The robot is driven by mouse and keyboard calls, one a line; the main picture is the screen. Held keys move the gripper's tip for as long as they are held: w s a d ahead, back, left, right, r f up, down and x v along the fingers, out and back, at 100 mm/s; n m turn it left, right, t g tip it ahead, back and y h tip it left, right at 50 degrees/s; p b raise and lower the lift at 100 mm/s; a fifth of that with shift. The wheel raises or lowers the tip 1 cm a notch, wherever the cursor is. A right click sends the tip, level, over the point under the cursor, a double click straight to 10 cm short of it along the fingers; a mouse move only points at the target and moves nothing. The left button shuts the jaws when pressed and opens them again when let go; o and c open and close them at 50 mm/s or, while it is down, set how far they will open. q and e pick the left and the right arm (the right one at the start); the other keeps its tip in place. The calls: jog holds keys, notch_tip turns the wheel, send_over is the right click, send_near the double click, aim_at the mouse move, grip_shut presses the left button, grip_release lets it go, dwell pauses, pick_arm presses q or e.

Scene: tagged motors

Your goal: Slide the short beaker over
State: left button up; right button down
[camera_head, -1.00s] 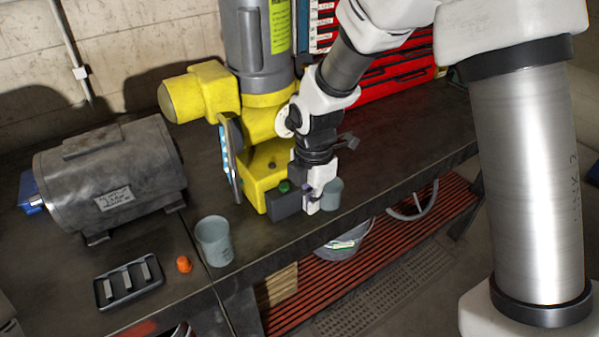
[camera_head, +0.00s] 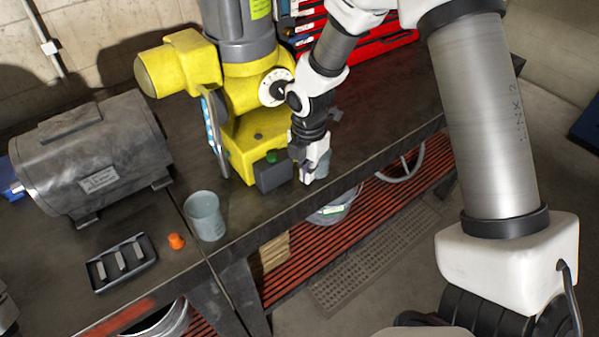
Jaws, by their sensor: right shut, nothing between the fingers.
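A small grey-blue beaker (camera_head: 323,165) stands upright near the front edge of the workbench, partly hidden behind my right gripper. My right gripper (camera_head: 306,176) points down just left of this beaker, close to the bench top. It is shut with nothing between its fingers. I cannot tell whether it touches the beaker. A taller-looking grey-blue beaker (camera_head: 205,217) stands upright and clear further left, also near the front edge.
A dark box with a green button (camera_head: 272,177) sits just left of my right gripper, before a yellow machine (camera_head: 240,145). Bench right of the small beaker is clear.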

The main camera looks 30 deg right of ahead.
jog(key=shift+w+a+f, duration=0.1)
jog(key=shift+w, duration=0.15)
jog(key=shift+w+d+r+p, duration=0.1)
jog(key=shift+d+r+p, duration=0.1)
jog(key=shift+d+p, duration=0.15)
jog(key=d+p, duration=0.1)
jog(key=d, duration=0.1)
jog(key=w+d, duration=0.1)
jog(key=d, duration=0.1)
jog(key=w+d+p, duration=0.1)
jog(key=d, duration=0.1)
jog(key=shift+w+d+p, duration=0.15)
jog(key=shift+p, duration=0.2)
jog(key=shift+d+f, duration=0.15)
jog(key=shift+d, duration=0.05)
jog(key=shift+a, duration=0.1)
